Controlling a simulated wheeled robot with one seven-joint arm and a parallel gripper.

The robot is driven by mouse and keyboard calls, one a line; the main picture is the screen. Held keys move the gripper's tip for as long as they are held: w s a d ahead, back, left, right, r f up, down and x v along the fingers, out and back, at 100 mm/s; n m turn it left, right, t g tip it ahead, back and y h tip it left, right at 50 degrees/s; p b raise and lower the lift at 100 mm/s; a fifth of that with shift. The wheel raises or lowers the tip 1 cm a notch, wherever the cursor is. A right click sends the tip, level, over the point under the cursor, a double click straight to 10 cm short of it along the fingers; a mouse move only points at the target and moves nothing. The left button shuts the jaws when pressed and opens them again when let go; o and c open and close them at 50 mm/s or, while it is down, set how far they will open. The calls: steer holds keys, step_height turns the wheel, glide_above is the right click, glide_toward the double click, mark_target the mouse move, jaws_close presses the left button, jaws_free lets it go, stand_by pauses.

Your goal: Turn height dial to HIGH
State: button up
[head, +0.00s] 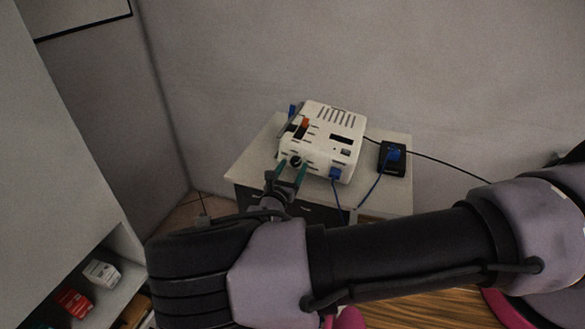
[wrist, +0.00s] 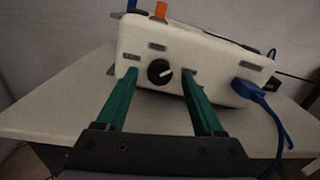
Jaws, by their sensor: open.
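The white device (head: 331,126) sits on a small white table and also fills the upper part of the wrist view (wrist: 205,55). Its black round dial (wrist: 160,72) is on the front face, with a light pointer mark aimed to the upper right. Small labels lie around the dial, too blurred to read. In the head view the dial (head: 296,162) shows between my fingers. My gripper (wrist: 160,88) is open, with one green finger on each side of the dial and a gap to it on both sides. Whether the fingertips touch the front face I cannot tell.
A blue plug (wrist: 247,88) with a cable is on the device's front right. An orange part (wrist: 160,10) stands on top. A black box (head: 392,157) with a blue plug lies right on the table (head: 250,160). A shelf (head: 125,270) holds small boxes at left.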

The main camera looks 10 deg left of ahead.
steer(key=shift+w, duration=0.15)
jaws_close()
steer(key=shift+m, duration=0.3)
steer(key=shift+f+m, duration=0.15)
steer(key=shift+m, duration=2.35)
jaws_free()
